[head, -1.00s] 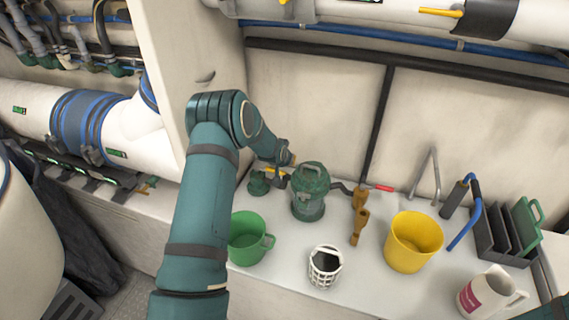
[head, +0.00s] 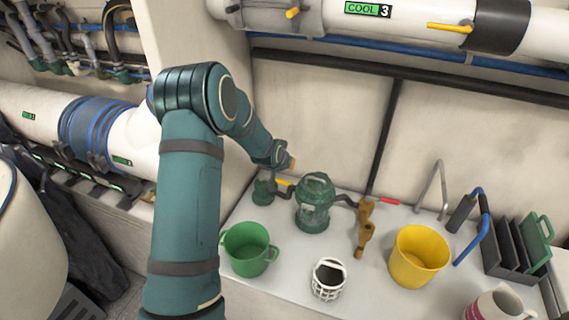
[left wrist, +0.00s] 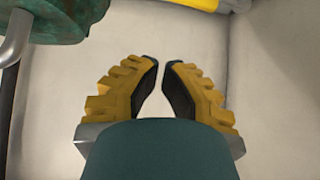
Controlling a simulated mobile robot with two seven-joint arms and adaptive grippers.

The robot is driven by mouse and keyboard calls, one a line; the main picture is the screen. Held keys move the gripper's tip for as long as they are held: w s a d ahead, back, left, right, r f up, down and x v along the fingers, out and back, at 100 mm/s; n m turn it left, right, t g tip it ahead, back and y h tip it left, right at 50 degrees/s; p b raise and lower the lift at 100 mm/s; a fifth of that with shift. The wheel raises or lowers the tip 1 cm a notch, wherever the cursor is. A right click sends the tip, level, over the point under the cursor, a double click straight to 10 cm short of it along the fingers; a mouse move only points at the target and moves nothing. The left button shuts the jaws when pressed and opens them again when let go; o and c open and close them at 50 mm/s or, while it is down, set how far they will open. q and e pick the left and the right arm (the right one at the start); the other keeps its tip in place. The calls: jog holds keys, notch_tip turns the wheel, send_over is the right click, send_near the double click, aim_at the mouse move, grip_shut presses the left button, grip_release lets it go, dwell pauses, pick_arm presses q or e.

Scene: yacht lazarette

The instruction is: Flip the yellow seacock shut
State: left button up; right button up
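A small yellow lever (head: 284,182) sits on the green seacock body (head: 263,192) at the back left of the white counter, beside the green strainer (head: 313,205). My left gripper (head: 291,163) is just above the lever in the head view, apparently apart from it. In the left wrist view the left gripper's yellow fingers (left wrist: 161,65) have a narrow gap with nothing between them. A yellow part (left wrist: 185,3), likely the lever, shows at the top edge there, beyond the fingertips. My right gripper is out of view.
A green mug (head: 249,250), white basket (head: 328,280), brass fitting (head: 364,238) and yellow bucket (head: 418,257) stand on the counter. A dark rack (head: 505,255) is at right. Another yellow lever (head: 450,27) is on the overhead pipe.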

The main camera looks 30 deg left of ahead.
pick_arm(q)
grip_shut()
jog(key=shift+w+a+r+m+g+h+b, duration=0.1)
jog(key=shift+w+r+m+g+h+b, duration=0.25)
jog(key=shift+w+g, duration=0.35)
jog(key=shift+w+r+m+g+h, duration=0.1)
jog(key=shift+w+r+g+h, duration=0.1)
jog(key=shift+w+r+g, duration=0.35)
jog(key=shift+w+a+r+m+g+h+b, duration=0.1)
jog(key=shift+w+r+m+g+h+b, duration=0.15)
jog(key=shift+w+g, duration=0.6)
jog(key=shift+f, duration=0.1)
notch_tip(320, 180, down, 10)
jog(key=b, duration=0.1)
jog(key=shift+s+b, duration=0.3)
jog(key=shift+b, duration=0.05)
jog(key=shift+s+d, duration=0.1)
jog(key=shift+d, duration=0.05)
